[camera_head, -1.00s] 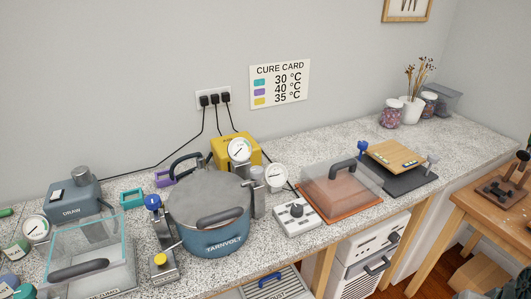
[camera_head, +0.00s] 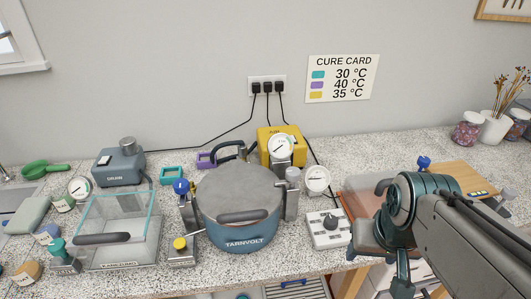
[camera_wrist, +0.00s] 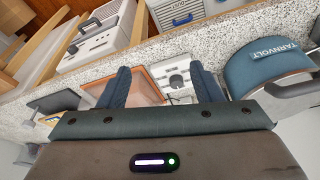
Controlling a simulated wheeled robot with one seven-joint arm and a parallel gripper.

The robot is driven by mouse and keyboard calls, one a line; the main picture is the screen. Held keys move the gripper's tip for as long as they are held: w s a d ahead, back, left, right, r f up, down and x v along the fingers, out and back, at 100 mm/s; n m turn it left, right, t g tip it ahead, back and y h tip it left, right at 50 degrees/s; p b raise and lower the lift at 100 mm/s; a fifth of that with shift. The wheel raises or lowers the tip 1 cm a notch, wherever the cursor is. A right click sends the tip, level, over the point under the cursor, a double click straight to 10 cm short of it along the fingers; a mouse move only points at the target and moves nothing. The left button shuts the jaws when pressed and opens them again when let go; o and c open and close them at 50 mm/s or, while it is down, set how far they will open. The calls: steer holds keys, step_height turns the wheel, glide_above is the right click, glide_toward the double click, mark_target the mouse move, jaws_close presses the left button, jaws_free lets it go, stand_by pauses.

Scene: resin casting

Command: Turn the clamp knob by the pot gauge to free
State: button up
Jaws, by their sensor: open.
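The blue pot (camera_head: 238,215) marked TARNVOLT stands on the counter with its grey lid on. A round white gauge (camera_head: 281,148) shows behind the lid's right side. Beside it, on the pot's right, is a clamp (camera_head: 291,199) with a grey cylindrical knob (camera_head: 292,174); its setting is unreadable. Another clamp with a blue knob (camera_head: 181,187) stands on the pot's left. My gripper (camera_wrist: 160,85) is open and empty, right of the pot in the head view. The pot (camera_wrist: 268,62) shows at the wrist view's right, apart from the fingers.
A second gauge (camera_head: 318,180) and a white dial box (camera_head: 328,228) stand right of the pot. A yellow unit (camera_head: 268,138) is behind it. A clear-walled box (camera_head: 118,225) is left. My arm partly covers the orange-based clear cover (camera_head: 360,190).

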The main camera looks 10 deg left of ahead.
steer(key=w+a+r+m+g+p, duration=0.1)
steer(key=w+a+r, duration=0.25)
steer(key=w, duration=0.35)
steer(key=w+a+r+m, duration=0.1)
steer(key=w+a+r, duration=0.1)
steer(key=w+r, duration=0.35)
steer(key=m+g+p, duration=0.2)
steer(key=m, duration=0.2)
glide_toward(293, 171)
step_height(293, 171, down, 9)
steer(key=shift+w+p, duration=0.1)
steer(key=shift+p, duration=0.25)
steer(key=shift+c, duration=0.3)
steer(key=c, duration=0.9)
